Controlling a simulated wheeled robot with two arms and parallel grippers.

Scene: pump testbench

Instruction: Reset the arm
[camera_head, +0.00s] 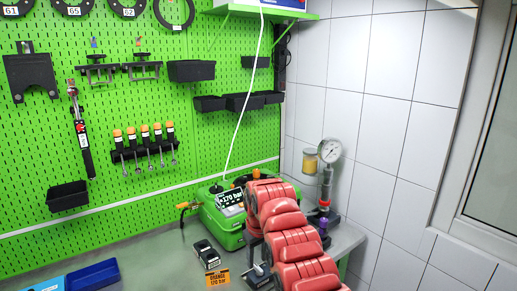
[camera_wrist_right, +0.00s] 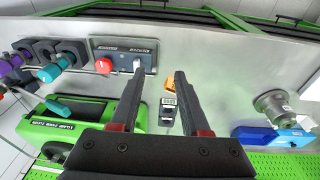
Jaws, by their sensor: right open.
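My right arm (camera_head: 290,235), with red ribbed segments, rises from the lower right over the bench in the head view. It hides part of the bench and of the green pump unit behind it. My right gripper (camera_wrist_right: 161,82) shows clearly in the wrist view, with its two dark fingers apart and nothing held between them. It points down over the bench. A small black gauge device (camera_wrist_right: 168,107) and an orange card (camera_wrist_right: 178,83) appear between the fingers in that view, lying on the bench. My left gripper is in neither view.
The green pump unit (camera_head: 222,218) stands near the pegboard. The black device (camera_head: 207,253) and orange card (camera_head: 218,278) show left of my arm. A pressure gauge (camera_head: 330,150) stands behind it. Blue bins (camera_head: 92,276) lie front left. A panel with a red button (camera_wrist_right: 104,65) is nearby.

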